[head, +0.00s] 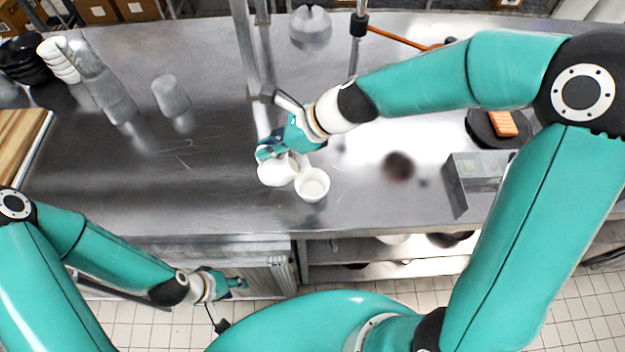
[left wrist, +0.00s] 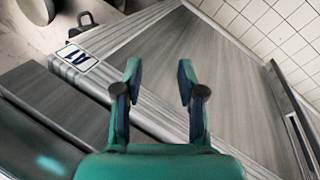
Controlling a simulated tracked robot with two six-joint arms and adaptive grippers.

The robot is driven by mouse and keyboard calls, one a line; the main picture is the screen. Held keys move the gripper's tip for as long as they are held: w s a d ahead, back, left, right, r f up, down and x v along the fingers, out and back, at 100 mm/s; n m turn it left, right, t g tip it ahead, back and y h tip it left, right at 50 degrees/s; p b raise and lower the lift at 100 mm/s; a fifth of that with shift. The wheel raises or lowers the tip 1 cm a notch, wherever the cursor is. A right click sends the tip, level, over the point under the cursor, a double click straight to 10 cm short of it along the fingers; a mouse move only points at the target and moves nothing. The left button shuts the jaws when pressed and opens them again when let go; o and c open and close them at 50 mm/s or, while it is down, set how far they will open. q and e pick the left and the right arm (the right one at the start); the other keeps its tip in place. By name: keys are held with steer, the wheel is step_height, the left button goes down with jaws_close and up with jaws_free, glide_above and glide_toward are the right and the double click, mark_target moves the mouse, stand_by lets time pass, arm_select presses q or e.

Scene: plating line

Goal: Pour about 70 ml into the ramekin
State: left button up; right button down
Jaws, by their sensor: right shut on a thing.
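A white ramekin (head: 312,185) stands upright near the front edge of the steel counter (head: 230,205). My right gripper (head: 270,152) is shut on a white jug (head: 277,170), just left of the ramekin. The jug looks tilted toward the ramekin, and pale liquid seems to show inside it. I cannot tell whether any liquid is falling or how full the ramekin is. My left gripper (head: 238,284) hangs low in front of the counter, away from both. In the left wrist view it (left wrist: 158,75) is open and empty.
A clear tumbler (head: 170,97) and a tall clear bottle (head: 112,95) stand at the left. White bowls (head: 58,60) are stacked behind. A dark spot (head: 398,166) lies between.

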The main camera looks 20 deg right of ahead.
steer(key=shift+s+d+f+y, duration=0.1)
steer(key=shift+d+f+y, duration=0.1)
steer(key=shift+y, duration=0.1)
steer(key=b, duration=0.2)
steer(key=shift+d+r+t+y+b, duration=0.2)
steer(key=shift+d+t+y+b, duration=0.1)
steer(key=shift+y, duration=0.1)
steer(key=b, duration=0.3)
steer(key=d+y+b, duration=0.1)
steer(key=b, duration=0.2)
steer(key=shift+s+f+t+y+b, duration=0.3)
steer(key=shift+f+t+b, duration=0.1)
steer(key=shift+r, duration=0.15)
steer(key=shift+s+d+r+b, duration=0.1)
steer(key=shift+r+b, duration=0.15)
steer(key=shift+b, duration=0.05)
arm_select(q)
step_height(320, 180, down, 12)
steer(key=shift+r, duration=0.2)
steer(key=shift+f+b, duration=0.55)
steer(key=shift+b, duration=0.05)
arm_select(e)
steer(key=shift+d+y, duration=0.15)
steer(key=shift+y, duration=0.25)
arm_select(q)
steer(key=shift+f+b, duration=0.3)
arm_select(e)
steer(key=shift+s+r+t, duration=0.1)
steer(key=shift+t, duration=0.2)
